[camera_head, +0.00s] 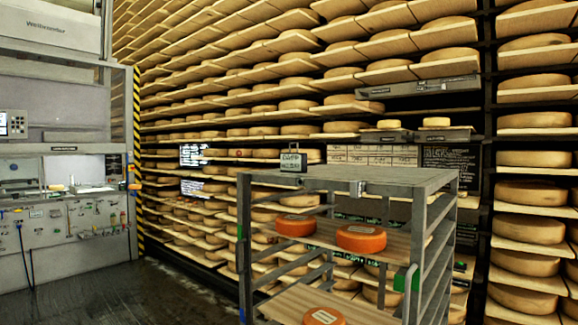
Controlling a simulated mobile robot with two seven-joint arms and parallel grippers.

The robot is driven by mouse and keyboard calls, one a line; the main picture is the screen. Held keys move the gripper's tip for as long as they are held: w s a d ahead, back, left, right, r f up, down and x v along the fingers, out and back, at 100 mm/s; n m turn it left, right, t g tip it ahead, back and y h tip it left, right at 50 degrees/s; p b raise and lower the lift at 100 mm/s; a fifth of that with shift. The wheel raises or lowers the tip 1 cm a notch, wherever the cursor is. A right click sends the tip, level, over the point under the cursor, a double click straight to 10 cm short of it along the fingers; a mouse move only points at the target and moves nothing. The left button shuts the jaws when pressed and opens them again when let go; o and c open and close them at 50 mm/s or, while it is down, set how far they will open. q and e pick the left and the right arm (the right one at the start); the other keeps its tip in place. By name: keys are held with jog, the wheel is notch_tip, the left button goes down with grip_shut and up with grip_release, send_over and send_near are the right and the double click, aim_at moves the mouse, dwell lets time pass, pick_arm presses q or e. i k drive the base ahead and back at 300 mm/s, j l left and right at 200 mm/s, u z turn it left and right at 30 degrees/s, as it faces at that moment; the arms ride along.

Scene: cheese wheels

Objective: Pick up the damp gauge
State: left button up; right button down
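The damp gauge (293,161) is a small dark box with a handle on top and a pale label that seems to start with "DAMP". It stands upright on the grey top of a metal rack cart (390,177), at the far left part of that top. Nothing covers it from this side. Neither of my grippers is in view.
The cart's shelves hold orange cheese wheels (361,238). Tall shelves of cheese wheels (530,190) fill the back and right. A grey machine (60,210) with a striped post (137,150) stands at left. The dark floor (150,290) between machine and cart is clear.

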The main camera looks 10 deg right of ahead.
aim_at(297, 161)
jog(key=i+j+z, duration=0.1)
jog(key=i+j, duration=0.15)
jog(key=i+j+z, duration=0.1)
jog(key=j, duration=0.25)
jog(key=i+j+z, duration=0.15)
jog(key=i+j, duration=0.2)
jog(key=i+j+z, duration=0.1)
jog(key=j, duration=0.25)
jog(key=i+j+z, duration=0.1)
jog(key=i+j, duration=0.15)
jog(key=i+j+z, duration=0.1)
jog(key=j, duration=0.4)
jog(key=i, duration=0.1)
